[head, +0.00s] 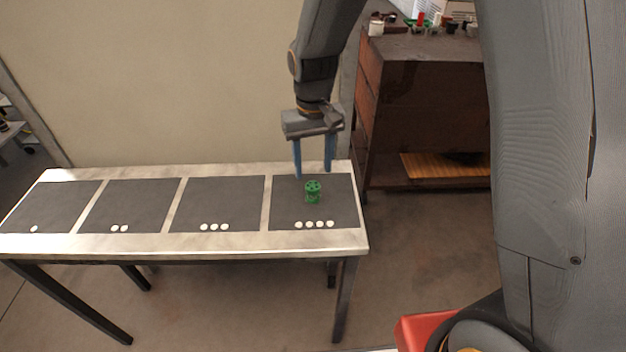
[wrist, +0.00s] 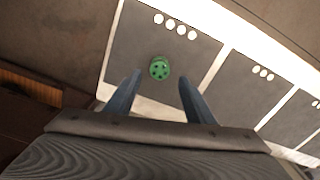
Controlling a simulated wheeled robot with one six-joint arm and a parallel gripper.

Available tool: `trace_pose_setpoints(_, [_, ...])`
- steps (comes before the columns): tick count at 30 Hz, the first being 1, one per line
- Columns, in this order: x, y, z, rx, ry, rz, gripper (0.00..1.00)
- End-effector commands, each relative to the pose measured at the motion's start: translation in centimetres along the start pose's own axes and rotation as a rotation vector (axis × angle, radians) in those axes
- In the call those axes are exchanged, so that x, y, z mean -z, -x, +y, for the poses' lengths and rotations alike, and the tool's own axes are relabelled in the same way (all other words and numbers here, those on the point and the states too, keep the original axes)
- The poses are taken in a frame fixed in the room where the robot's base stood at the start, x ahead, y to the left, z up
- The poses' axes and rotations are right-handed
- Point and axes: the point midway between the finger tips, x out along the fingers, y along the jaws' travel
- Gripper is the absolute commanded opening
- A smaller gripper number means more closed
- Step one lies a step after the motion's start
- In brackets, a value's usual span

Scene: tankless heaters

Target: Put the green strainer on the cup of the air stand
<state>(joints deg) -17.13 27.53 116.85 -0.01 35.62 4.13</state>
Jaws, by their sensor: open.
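The green strainer (head: 313,191) stands upright on the rightmost dark mat (head: 345,211) of the table, the mat marked with several white dots. It also shows in the wrist view (wrist: 159,68), with dark holes in its round top. My gripper (head: 314,174) is open and empty, its two blue fingers pointing down above the strainer. In the wrist view the strainer lies beyond the fingertips (wrist: 160,80), roughly between their lines and apart from them. I cannot make out an air stand or its cup in either view.
The pale table (head: 190,243) has other dark mats to the left, all bare apart from their white dots. A brown wooden cabinet (head: 420,105) stands behind at the right, with small items on top. A beige wall (head: 170,80) rises behind the table.

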Motion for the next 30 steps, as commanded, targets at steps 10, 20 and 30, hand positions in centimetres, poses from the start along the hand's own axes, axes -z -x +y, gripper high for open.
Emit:
trace_pose_setpoints(10, [0.0, 3.7, 0.0, 0.0, 0.0, 0.001, 0.49])
trace_pose_setpoints(20, [-4.9, 4.5, 4.6, 0.001, -0.071, 0.027, 0.49])
trace_pose_setpoints(30, [-17.1, 3.9, 10.9, -0.008, -0.215, 0.087, 0.52])
